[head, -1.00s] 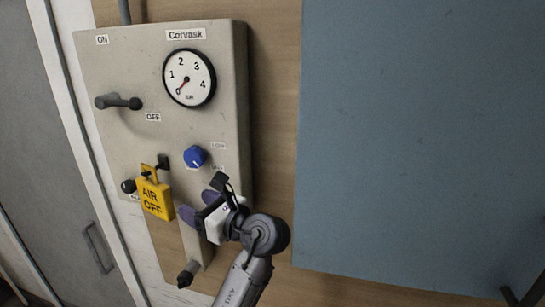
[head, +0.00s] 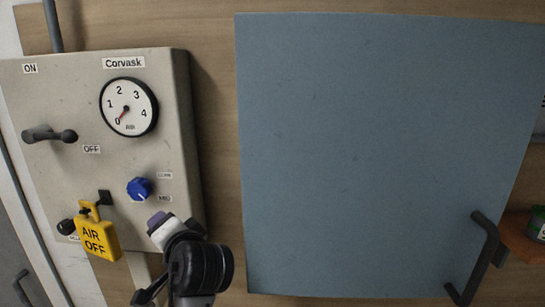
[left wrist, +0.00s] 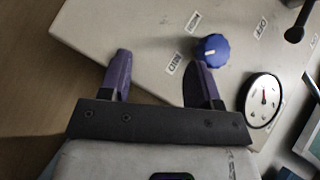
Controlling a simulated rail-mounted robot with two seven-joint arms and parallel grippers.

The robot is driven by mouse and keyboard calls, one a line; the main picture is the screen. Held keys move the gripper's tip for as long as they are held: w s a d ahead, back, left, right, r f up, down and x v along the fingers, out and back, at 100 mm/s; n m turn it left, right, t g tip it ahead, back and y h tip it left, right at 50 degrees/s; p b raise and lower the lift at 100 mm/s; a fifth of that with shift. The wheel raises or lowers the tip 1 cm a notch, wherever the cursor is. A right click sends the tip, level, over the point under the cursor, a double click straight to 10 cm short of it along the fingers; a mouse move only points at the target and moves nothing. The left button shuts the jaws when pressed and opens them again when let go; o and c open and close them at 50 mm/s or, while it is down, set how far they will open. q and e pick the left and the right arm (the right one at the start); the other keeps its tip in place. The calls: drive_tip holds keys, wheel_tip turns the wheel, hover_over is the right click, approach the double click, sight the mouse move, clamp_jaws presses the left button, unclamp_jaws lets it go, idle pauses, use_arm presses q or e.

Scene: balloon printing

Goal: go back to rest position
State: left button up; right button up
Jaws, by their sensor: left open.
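My left gripper (head: 157,221) is in front of the lower right of the grey Corvask panel (head: 85,120). In the left wrist view the purple fingers of this gripper (left wrist: 158,74) stand apart with nothing between them. The blue knob (head: 139,188) is on the panel above the gripper in the head view, and shows just beyond the fingers in the left wrist view (left wrist: 212,50). A yellow AIR OFF tag (head: 97,238) hangs on the panel left of the gripper. My right gripper is not in view.
The panel carries a gauge (head: 128,107) with its needle near 0, and a dark lever (head: 50,135) between the ON and OFF labels. A blue-grey cabinet door (head: 370,150) with a dark handle (head: 481,255) is to the right. An orange shelf (head: 525,240) shows at the right edge.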

use_arm(q)
drive_tip(key=s+f+n+g+h+p, duration=0.3)
drive_tip(key=s+f+g+h+p, duration=0.4)
drive_tip(key=s+f, duration=3)
drive_tip(key=s+a+g+h, duration=0.1)
drive_tip(key=s+h, duration=0.2)
drive_tip(key=s, duration=0.1)
drive_tip(key=shift+w, duration=0.1)
idle(0.6)
